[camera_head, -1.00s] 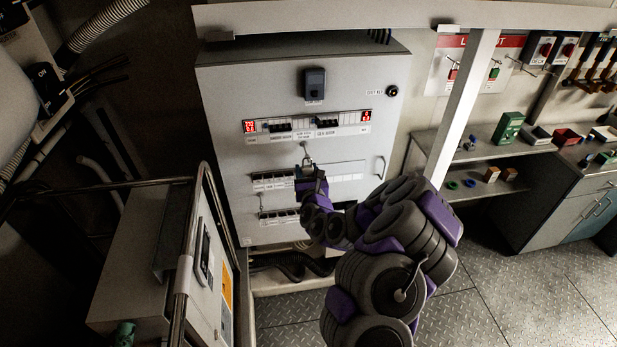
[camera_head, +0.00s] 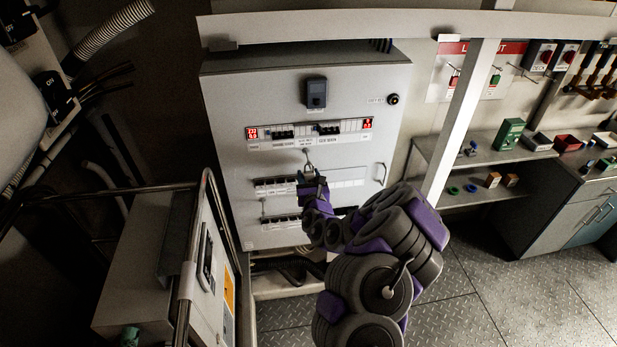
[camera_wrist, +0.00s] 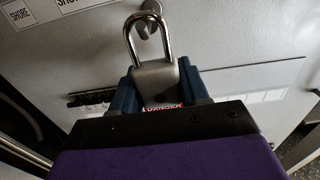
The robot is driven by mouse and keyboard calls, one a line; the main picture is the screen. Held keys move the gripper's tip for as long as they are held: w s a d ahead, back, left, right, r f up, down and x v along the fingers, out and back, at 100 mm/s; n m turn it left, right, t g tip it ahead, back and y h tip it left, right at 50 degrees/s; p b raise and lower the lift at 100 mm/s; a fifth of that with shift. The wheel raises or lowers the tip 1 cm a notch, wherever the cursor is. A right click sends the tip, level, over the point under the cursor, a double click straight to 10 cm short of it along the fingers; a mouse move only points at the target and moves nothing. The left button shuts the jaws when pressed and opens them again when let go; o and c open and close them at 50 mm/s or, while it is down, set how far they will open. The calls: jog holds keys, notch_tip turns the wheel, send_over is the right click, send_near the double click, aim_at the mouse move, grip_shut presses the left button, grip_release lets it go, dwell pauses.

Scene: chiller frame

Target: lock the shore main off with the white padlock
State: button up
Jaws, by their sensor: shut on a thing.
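The padlock (camera_wrist: 156,80) has a pale body, which looks grey in this light, and a metal shackle pointing up. My gripper (camera_wrist: 158,95) is shut on its body with blue fingers, and a red DANGER label shows just below. A round metal peg (camera_wrist: 149,30) on the panel face shows within the shackle's outline; I cannot tell whether the shackle is around it or in front of it. A SHORE label (camera_wrist: 18,14) is at the upper left of the wrist view. In the head view my gripper (camera_head: 311,177) is at the panel's middle, below the upper breaker row (camera_head: 307,131). Breaker positions are too small to read.
The grey panel (camera_head: 355,85) has a handle (camera_head: 381,174) at its right. A pale post (camera_head: 462,115) stands right of it. A lockout board (camera_head: 440,85) and shelves (camera_head: 480,145) are beyond. A railing (camera_head: 190,240) and a box (camera_head: 140,265) are at the left.

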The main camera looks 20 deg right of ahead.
jog(key=o, duration=1.2)
jog(key=shift+o, duration=0.2)
jog(key=shift+s+f, duration=0.1)
jog(key=shift+s, duration=0.05)
jog(key=p+v, duration=1.3)
jog(key=v, duration=0.4)
jog(key=shift+a, duration=0.15)
